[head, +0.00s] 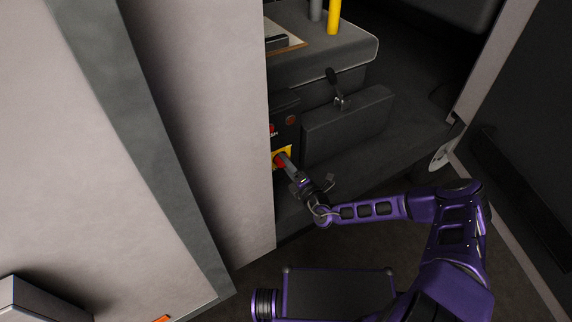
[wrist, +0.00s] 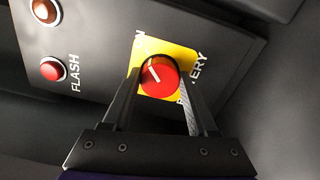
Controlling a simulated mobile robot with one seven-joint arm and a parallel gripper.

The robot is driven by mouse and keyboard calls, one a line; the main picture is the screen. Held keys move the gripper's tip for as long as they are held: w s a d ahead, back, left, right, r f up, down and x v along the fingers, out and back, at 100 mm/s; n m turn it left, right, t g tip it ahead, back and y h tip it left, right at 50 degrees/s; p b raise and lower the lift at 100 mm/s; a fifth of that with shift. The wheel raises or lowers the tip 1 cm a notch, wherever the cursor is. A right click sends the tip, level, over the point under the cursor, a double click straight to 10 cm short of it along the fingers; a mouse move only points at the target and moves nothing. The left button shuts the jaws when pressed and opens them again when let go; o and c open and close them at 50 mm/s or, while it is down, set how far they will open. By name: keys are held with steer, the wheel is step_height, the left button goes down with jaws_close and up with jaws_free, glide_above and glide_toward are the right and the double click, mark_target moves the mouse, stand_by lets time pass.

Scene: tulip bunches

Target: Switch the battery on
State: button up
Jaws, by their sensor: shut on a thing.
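The battery switch is a round red knob (wrist: 160,76) on a yellow plate (wrist: 181,60) with partly hidden lettering, set in a dark panel. A white line on the knob points up and to the left in the wrist view. In the head view the knob (head: 280,160) shows beside the pale wall's edge. My gripper (wrist: 160,88) is at the knob, with one finger on each side, shut on it. The fingers hide part of the plate and its lettering. My gripper also shows in the head view (head: 287,163).
A smaller red button (wrist: 53,69) marked FLASH and an amber button (wrist: 46,11) sit left of the knob in the wrist view. A pale wall (head: 215,120) stands close on the left. A dark box with a lever (head: 348,120) is right of the panel.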

stand_by(0.4)
steer(key=o, duration=1.4)
steer(key=v, duration=1.7)
steer(key=shift+s+d, duration=0.15)
steer(key=shift+s, duration=0.05)
